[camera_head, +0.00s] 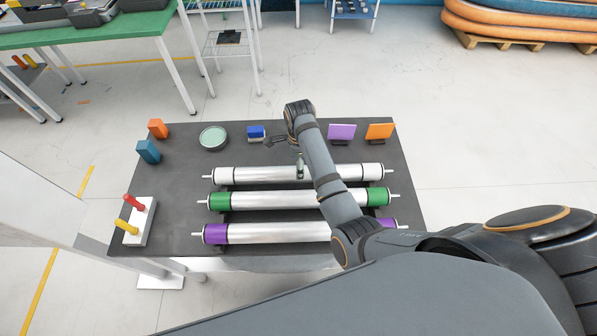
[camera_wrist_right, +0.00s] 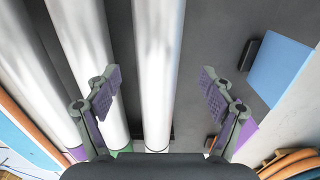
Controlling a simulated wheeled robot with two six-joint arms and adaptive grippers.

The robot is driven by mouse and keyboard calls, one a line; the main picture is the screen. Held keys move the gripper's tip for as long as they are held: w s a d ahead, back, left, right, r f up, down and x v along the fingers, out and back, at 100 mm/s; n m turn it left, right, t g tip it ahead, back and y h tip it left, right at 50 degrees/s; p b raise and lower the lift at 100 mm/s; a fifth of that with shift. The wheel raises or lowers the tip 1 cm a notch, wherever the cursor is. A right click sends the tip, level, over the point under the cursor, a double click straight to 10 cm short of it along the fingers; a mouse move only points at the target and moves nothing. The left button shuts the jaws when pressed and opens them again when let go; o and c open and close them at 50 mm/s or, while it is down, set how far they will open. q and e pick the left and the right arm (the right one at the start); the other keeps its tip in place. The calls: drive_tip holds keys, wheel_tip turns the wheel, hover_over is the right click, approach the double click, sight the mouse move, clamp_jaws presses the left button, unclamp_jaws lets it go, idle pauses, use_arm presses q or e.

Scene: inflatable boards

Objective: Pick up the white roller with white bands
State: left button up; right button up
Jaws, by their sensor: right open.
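The white roller with white bands (camera_head: 255,173) lies across the dark table, farthest back of three parallel rollers. My right gripper (camera_head: 286,153) is above its middle, with the wrist partly hiding the fingers. In the right wrist view the open fingers (camera_wrist_right: 158,98) stand on either side of the white roller (camera_wrist_right: 157,60), apart from it, with nothing held. The left finger overlaps the green-banded roller in that picture. My left gripper is not in view.
The green-banded roller (camera_head: 270,199) and purple-banded roller (camera_head: 265,233) lie nearer. A tray with red and yellow handles (camera_head: 140,222) stands left.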

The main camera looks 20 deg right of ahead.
drive_tip(key=shift+w+f, duration=0.25)
drive_tip(key=shift+f, duration=0.1)
drive_tip(key=shift+s+a+f+p, duration=0.1)
drive_tip(key=shift+s+f+p, duration=0.05)
drive_tip(key=shift+f+p, duration=0.4)
drive_tip(key=shift+s+a+f+p, duration=0.15)
drive_tip(key=shift+f+p, duration=0.2)
drive_tip(key=shift+f, duration=0.3)
wheel_tip(320, 180, down, 3)
drive_tip(key=shift+r, duration=0.2)
drive_tip(key=c, duration=0.7)
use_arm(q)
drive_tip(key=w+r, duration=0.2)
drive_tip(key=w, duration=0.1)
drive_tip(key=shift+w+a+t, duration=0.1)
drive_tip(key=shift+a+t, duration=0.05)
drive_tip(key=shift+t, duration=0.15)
use_arm(e)
drive_tip(key=shift+w, duration=0.1)
clamp_jaws()
